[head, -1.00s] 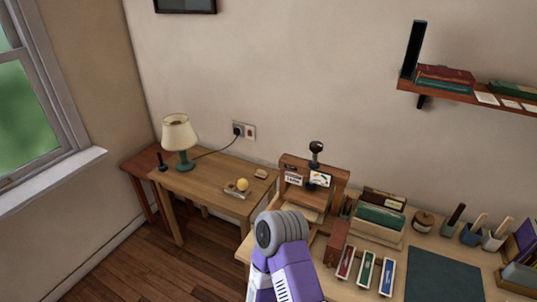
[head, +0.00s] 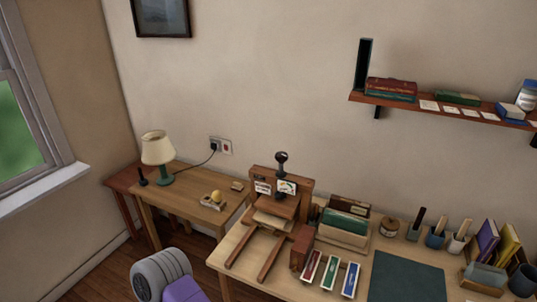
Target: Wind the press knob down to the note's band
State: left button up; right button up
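The wooden book press (head: 303,183) stands on the left part of the desk, against the wall. Its black press knob (head: 281,158) sits on top of the screw, above the frame's crossbeam. A white dial card (head: 286,187) with a coloured arc is on the press front. A small card with dark lettering (head: 262,187) is beside it to the left; its words are too small to read. Neither gripper shows in the head view. Only a grey and purple link of my own arm shows at the bottom left, well away from the press.
Two wooden rails (head: 270,258) run forward from the press. A red-brown block (head: 302,247), coloured trays and a green-file box (head: 345,226) stand to its right. A dark mat (head: 407,278) lies further right. A lamp (head: 158,150) stands on the left side table.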

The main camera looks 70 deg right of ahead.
aim_at(281, 157)
jog(key=z, duration=0.4)
jog(key=i, duration=1.5)
jog(key=z, duration=1.05)
